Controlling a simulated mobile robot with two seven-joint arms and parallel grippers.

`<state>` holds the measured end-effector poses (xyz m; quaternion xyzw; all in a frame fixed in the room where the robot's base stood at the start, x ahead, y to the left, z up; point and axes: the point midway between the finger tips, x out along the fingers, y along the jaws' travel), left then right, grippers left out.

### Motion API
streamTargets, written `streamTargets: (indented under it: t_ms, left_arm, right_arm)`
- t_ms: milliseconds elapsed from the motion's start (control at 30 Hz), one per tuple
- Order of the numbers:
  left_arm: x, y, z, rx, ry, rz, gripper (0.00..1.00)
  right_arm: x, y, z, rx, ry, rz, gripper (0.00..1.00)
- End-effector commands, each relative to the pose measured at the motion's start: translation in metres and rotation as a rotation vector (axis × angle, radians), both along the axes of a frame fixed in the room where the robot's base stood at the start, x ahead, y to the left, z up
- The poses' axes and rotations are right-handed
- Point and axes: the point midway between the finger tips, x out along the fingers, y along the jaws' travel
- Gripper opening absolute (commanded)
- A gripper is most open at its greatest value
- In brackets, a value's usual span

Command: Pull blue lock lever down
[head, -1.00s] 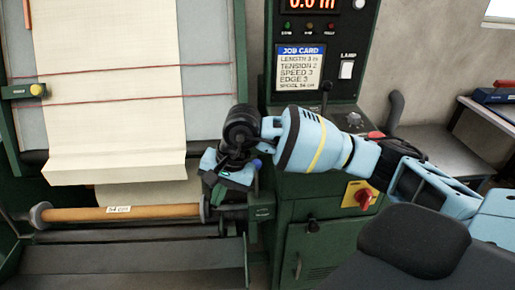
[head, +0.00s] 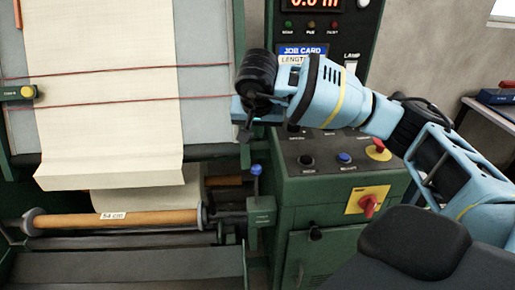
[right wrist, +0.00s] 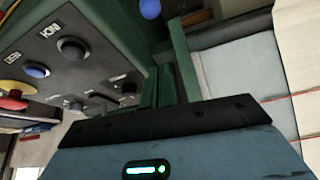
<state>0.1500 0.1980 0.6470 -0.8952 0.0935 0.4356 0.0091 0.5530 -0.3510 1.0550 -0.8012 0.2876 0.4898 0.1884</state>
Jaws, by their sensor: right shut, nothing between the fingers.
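The lock lever with its round blue knob (head: 256,170) stands upright at the right end of the wooden roller (head: 150,218), above a green block (head: 261,212). The blue knob also shows at the top edge of the right wrist view (right wrist: 150,9). My right gripper (head: 245,133) is shut and empty. In the head view it appears above the knob and a little left, apart from it. My left gripper is not in view.
Cream cloth (head: 110,110) hangs over the grey board at left, crossed by two red cords. The green control cabinet (head: 335,190) stands close on the right, with buttons and a red rotary switch (head: 369,206) on a yellow plate. A grey tray lies below the roller.

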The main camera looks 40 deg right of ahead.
Motion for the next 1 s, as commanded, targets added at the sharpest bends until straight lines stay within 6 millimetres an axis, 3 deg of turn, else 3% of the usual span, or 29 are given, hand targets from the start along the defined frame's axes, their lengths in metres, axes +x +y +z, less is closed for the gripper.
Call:
streamTargets:
  t_ms: [567,800,1000]
  left_arm:
    - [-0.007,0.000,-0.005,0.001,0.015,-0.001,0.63]
    - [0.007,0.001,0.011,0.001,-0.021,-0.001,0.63]
    - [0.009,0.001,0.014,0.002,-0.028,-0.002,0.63]
  right_arm:
    - [0.033,-0.026,-0.087,0.000,0.005,-0.002,0.00]
    - [0.011,-0.007,-0.087,-0.001,-0.002,0.003,0.00]
    - [0.004,-0.001,-0.090,-0.001,-0.001,0.000,0.00]
